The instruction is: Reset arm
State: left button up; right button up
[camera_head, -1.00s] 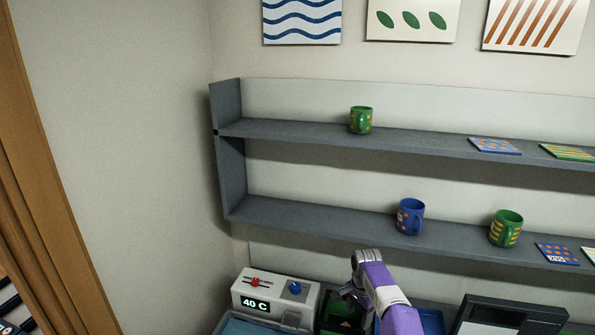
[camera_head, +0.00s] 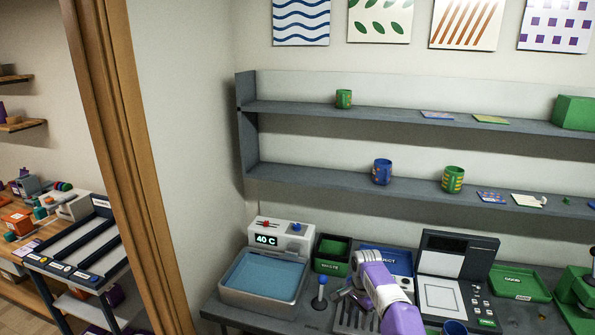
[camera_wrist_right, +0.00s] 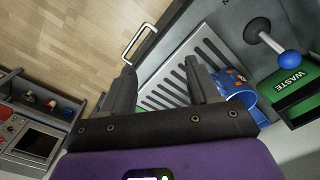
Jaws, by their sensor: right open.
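My right gripper (camera_head: 343,297) is over the grey slotted rack on the bench, below the shelves. In the right wrist view its two fingers (camera_wrist_right: 160,92) stand apart with nothing between them. A blue mug (camera_wrist_right: 238,88) with an orange pattern is beside the right-hand finger in that view, outside the jaws; I cannot tell if they touch. The slotted rack (camera_wrist_right: 190,62) shows past the fingers. My left gripper is in neither view.
A blue water basin (camera_head: 262,275) with a 40 C unit (camera_head: 280,235) stands at left. A waste bin (camera_head: 331,254), a blue tray (camera_head: 388,259), a press-like machine (camera_head: 455,262) and a green tray (camera_head: 520,283) line the bench. Mugs stand on the shelves (camera_head: 300,176).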

notch_tip(320, 180, down, 10)
jog(key=a+n+b, duration=0.2)
jog(key=s+a+f+n+y+b, duration=0.35)
jog(key=s+f, duration=0.75)
jog(key=f, duration=0.4)
pick_arm(q)
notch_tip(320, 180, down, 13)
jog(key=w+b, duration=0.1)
jog(key=b, duration=0.5)
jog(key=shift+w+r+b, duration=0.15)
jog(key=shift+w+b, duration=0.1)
jog(key=shift+b, duration=0.05)
pick_arm(e)
jog(key=s+a+f+n, duration=0.1)
jog(key=s+f, duration=0.2)
jog(key=s, duration=0.9)
jog(key=s+a+f+n, duration=0.2)
jog(key=s+f, duration=0.2)
jog(key=s, duration=0.9)
jog(key=shift+s+f, duration=0.2)
jog(key=shift+f, duration=0.05)
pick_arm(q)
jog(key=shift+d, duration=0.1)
pick_arm(e)
jog(key=shift+y, duration=0.25)
